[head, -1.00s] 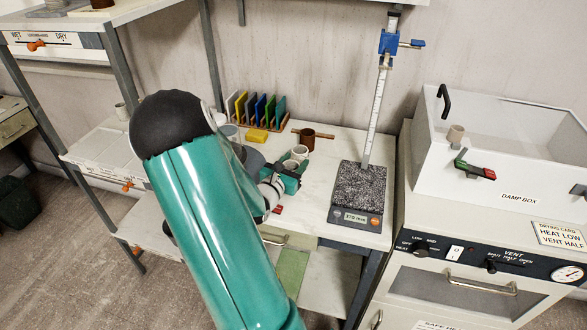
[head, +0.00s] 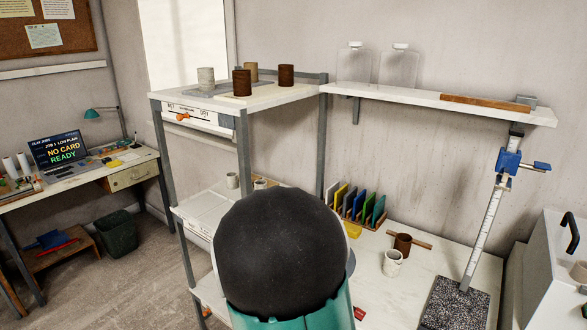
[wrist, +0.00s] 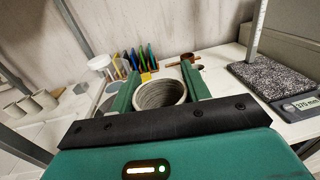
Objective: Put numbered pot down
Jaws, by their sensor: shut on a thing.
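In the wrist view, a pale grey pot (wrist: 160,93) with a round open mouth sits between the two green fingers of my gripper (wrist: 160,72). The gripper is shut on it. No number shows on the part of the pot that I can see. The pot appears over or near the white worktable; whether its base touches the table is hidden. In the head view my own arm covers the gripper.
A rack of coloured tiles (head: 360,206) stands at the table's back. A measuring column (head: 483,235) rises from a speckled base (head: 455,305) on the right. The shelf unit (head: 240,103) at left holds several pots. A damp box (head: 550,260) stands far right.

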